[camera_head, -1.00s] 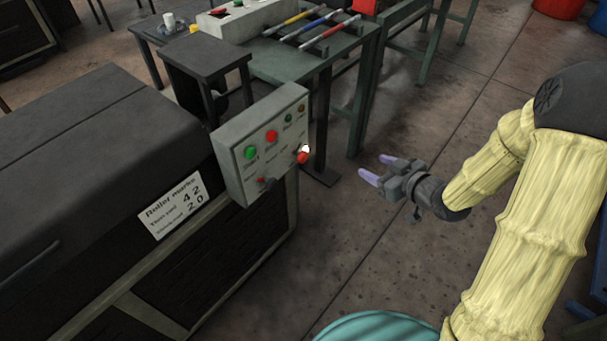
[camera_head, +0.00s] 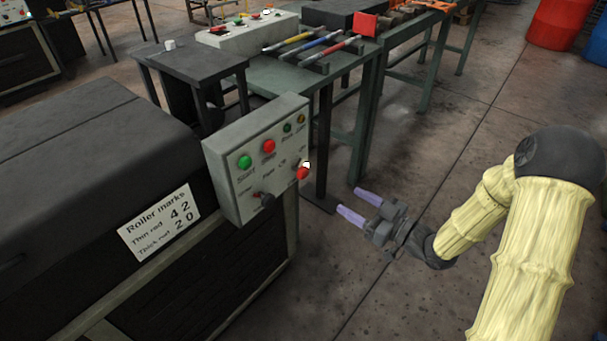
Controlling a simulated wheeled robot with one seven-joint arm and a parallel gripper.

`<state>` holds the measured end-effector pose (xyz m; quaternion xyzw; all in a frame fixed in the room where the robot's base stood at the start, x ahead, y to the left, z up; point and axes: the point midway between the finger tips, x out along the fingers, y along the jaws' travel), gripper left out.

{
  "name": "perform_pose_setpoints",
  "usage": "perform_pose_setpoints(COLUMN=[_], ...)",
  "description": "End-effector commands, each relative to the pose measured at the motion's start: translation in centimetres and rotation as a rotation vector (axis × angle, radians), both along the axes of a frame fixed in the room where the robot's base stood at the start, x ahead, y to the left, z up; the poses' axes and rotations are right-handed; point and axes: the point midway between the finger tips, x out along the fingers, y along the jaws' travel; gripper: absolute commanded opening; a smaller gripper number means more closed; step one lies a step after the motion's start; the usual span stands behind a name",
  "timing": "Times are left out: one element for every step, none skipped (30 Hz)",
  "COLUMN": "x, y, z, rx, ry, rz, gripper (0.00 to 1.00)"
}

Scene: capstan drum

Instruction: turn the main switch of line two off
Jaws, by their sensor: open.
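A grey control box (camera_head: 258,165) is fixed at the corner of the dark machine. Its face has a green button (camera_head: 245,161), a red button (camera_head: 268,146), two small lamps, a dark knob (camera_head: 266,199) and a red switch handle (camera_head: 303,173) at the lower right. The small lettering is too blurred to tell which line it belongs to. My gripper (camera_head: 352,203) is open and empty, with two pale purple fingers pointing left towards the box. It is apart from the box, to the right of the red handle and a little lower in the picture.
The dark machine (camera_head: 90,160) with a "Roller marks" sign (camera_head: 160,222) fills the left. A green bench (camera_head: 345,62) with coloured-handled tools and another control box (camera_head: 248,32) stands behind. The floor around my gripper is clear.

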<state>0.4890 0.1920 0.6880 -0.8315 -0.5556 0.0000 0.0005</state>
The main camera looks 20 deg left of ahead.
Motion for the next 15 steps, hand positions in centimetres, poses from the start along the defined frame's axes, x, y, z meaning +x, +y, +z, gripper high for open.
perform_pose_setpoints(x=[0.2,0.3,0.5,0.7,0.9,1.2,1.4,1.6,1.8,2.0,2.2,2.5,2.7,2.9,3.2], y=[0.6,1.0,1.6,2.1,2.6,3.3,3.8,4.3,5.0,5.5,6.0,6.7,7.1,7.6,8.3], z=[-0.1,-0.1,-0.1,-0.1,-0.2,-0.2,-0.2,-0.2,-0.2,-0.2,-0.2,-0.2,-0.2,-0.1,-0.2], rx=[-0.001,-0.001,-0.001,0.0,0.0,0.0,0.0,0.0,0.0,0.0,0.0,0.0,0.0,0.001,0.0], ry=[-0.002,-0.002,-0.002,-0.002,-0.003,-0.003,-0.003,-0.002,-0.002,-0.002,-0.003,-0.003,-0.002,-0.003,-0.002], rz=[0.003,0.003,0.004,0.005,0.004,0.007,0.006,0.006,0.007,0.006,0.007,0.007,0.006,0.007,0.006], gripper=[0.55,0.55,0.55,0.55,0.55,0.55,0.55,0.55,0.55,0.55,0.55,0.55,0.55,0.55,0.55])
